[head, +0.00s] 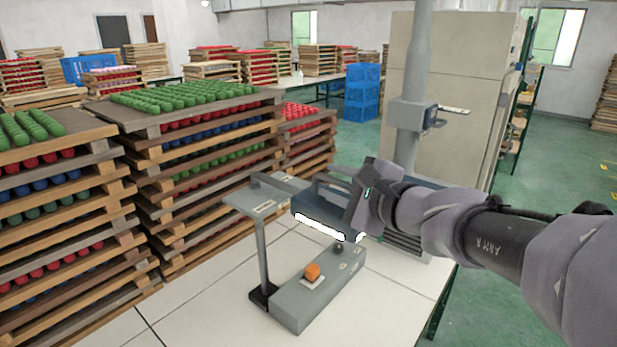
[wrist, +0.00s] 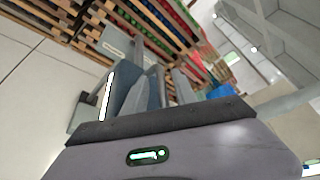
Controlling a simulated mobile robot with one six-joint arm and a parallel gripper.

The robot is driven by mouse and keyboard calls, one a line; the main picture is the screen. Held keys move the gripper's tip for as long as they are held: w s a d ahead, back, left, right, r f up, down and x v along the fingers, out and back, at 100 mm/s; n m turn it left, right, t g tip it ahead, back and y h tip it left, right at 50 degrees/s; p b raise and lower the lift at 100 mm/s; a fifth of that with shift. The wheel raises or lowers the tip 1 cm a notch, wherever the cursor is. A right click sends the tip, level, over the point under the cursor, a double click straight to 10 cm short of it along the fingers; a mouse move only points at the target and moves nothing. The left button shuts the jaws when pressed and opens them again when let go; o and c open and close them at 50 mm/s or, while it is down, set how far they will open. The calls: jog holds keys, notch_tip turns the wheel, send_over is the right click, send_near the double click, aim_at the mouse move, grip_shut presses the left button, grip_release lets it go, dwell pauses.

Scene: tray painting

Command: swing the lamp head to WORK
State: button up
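The lamp head (head: 308,212) is a dark blue-grey box with a lit white strip along its lower front edge. It hangs above a grey base block (head: 310,309) on the white table. In the wrist view the lamp head (wrist: 127,92) and its bright strip lie ahead and to the left of the gripper. A grey label plate (head: 258,206) on a post stands at its left; its lettering is too small to read. My gripper (head: 346,193) is at the lamp head's right end, from above. Its fingers partly overlap the lamp, so grip and contact are unclear.
A grey pole (head: 414,90) rises behind my arm. Stacked wooden trays (head: 205,150) stand close at left. The table front is clear.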

jog(key=p+v, duration=0.4)
jog(key=v, duration=1.3)
jog(key=shift+s, duration=0.15)
jog(key=shift+d+r, duration=0.1)
jog(key=shift+r, duration=0.05)
